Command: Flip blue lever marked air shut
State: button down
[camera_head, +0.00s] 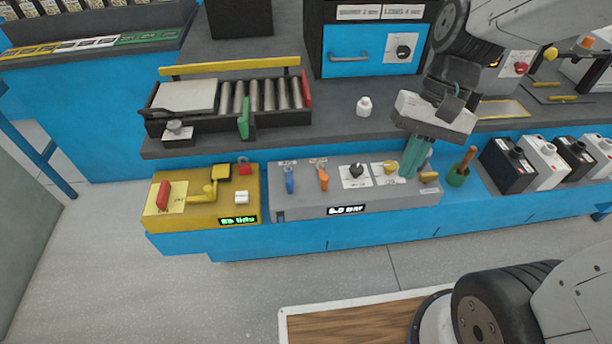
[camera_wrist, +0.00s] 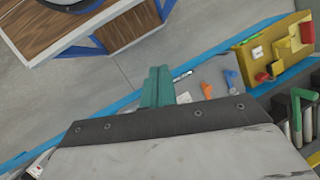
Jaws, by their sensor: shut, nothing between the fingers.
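The blue lever (camera_head: 289,179) stands at the left end of the grey control panel (camera_head: 345,212), left of an orange lever (camera_head: 322,177). A small label sits above it, too small to read. In the wrist view the blue lever (camera_wrist: 231,80) shows right of the fingers, beside the orange lever (camera_wrist: 206,90). My gripper (camera_head: 411,165) has teal fingers, shut and empty, above the right part of the grey panel. The fingers also show in the wrist view (camera_wrist: 158,85). They are well to the right of the blue lever in the head view.
A yellow panel (camera_head: 160,219) with a red switch stands left of the grey panel. Black and yellow knobs (camera_head: 357,170) lie between the levers and my gripper. A green cup (camera_head: 458,177) and several batteries (camera_head: 507,168) are at the right. A roller tray (camera_head: 160,126) is behind.

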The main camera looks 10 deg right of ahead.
aim_at(289, 176)
jog(key=w+a+f+m+t+y, duration=0.1)
jog(key=w+a+f+m+y, duration=0.2)
jog(key=w+f+m, duration=0.3)
jog(key=w+a+f+m+y, duration=0.3)
jog(key=w+a+f+m, duration=0.2)
jog(key=w+m, duration=0.2)
jog(key=shift+w+a+f+t, duration=0.3)
jog(key=shift+w+f+t, duration=0.1)
jog(key=shift+w, duration=0.8)
jog(key=x, duration=1)
jog(key=shift+m, duration=0.4)
